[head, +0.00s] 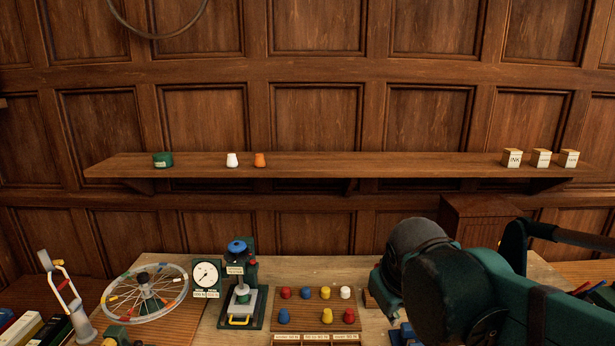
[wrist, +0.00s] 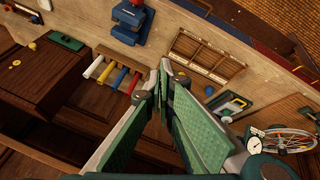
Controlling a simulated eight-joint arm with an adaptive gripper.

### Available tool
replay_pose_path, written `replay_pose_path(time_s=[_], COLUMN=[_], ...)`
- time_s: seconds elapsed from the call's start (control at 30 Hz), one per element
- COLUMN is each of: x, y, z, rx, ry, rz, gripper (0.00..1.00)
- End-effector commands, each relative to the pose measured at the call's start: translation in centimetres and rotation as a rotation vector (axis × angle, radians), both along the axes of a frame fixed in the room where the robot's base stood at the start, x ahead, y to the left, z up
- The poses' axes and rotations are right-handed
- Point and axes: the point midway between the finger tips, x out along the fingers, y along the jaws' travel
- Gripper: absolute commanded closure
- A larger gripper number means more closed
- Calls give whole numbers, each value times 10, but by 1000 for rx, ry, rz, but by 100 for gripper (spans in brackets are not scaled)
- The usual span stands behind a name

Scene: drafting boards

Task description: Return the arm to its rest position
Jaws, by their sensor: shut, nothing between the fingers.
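My arm (head: 455,290) fills the lower right of the head view, in front of the bench's right part. Its gripper end cannot be made out there. In the wrist view my gripper (wrist: 163,74) is seen with its green-padded fingers meeting near the tips. It is shut and holds nothing. The fingers appear over the bench edge, near a rack of coloured rods (wrist: 112,76); whether they touch anything cannot be told. My arm hides part of the bench at the right of the head view.
A wooden shelf (head: 390,165) carries a green pot, two small pots and three boxes. On the bench stand a spoked wheel (head: 145,292), a dial gauge (head: 206,274), a green press (head: 240,290) and a board of coloured knobs (head: 318,305). A wooden cabinet (wrist: 40,85) is beside the rods.

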Motion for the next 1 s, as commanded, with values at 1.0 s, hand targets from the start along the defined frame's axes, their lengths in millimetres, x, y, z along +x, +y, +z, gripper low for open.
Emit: replay_pose_path(time_s=[1.0], x=[-112], y=[-34], z=[-77], rx=[301], ry=[-151], rz=[-304], gripper=[100])
